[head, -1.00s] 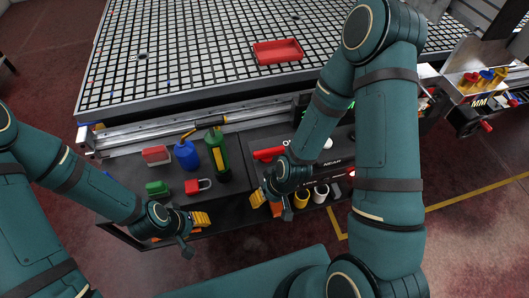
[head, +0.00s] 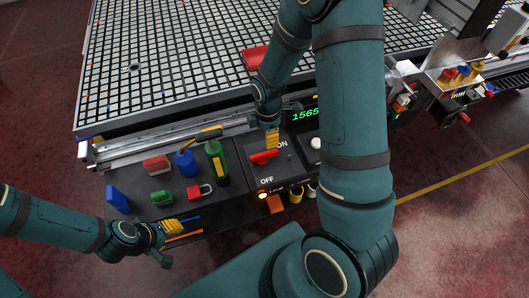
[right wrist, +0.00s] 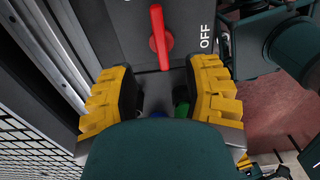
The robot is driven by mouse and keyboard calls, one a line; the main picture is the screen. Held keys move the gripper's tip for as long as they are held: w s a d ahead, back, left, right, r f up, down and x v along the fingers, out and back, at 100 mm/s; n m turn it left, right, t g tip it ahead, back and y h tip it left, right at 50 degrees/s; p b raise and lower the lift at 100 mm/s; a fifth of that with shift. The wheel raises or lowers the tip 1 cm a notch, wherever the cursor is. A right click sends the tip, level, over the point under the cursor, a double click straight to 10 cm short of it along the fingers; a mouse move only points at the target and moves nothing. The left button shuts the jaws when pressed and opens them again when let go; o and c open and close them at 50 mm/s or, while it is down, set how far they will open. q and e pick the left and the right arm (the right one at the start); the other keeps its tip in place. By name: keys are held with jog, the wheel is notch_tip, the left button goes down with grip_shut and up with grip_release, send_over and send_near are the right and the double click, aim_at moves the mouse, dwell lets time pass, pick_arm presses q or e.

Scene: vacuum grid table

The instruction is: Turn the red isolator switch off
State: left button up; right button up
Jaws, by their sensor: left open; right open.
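The red isolator switch (head: 263,157) is a red bar handle on a dark panel. In the head view it lies roughly sideways between the ON label (head: 281,145) and the OFF label (head: 267,180). In the right wrist view the red handle (right wrist: 158,35) is just ahead of the fingers, with OFF to its right. My right gripper (head: 271,138) is open and empty, at the switch's far side, its yellow fingers (right wrist: 165,82) spread wide; contact cannot be told. My left gripper (head: 172,226) is open and empty near the front edge of the shelf.
A red padlock (head: 200,191), a green bottle (head: 216,165), a blue container (head: 187,163) and several coloured blocks stand left of the panel. The grid table (head: 160,95) and its metal rail lie behind. A green display (head: 305,115) is right of the switch.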

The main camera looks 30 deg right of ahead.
aim_at(267, 152)
notch_tip(267, 152, down, 12)
jog(key=shift+r+b, duration=0.25)
jog(key=shift+b, duration=0.7)
grip_shut()
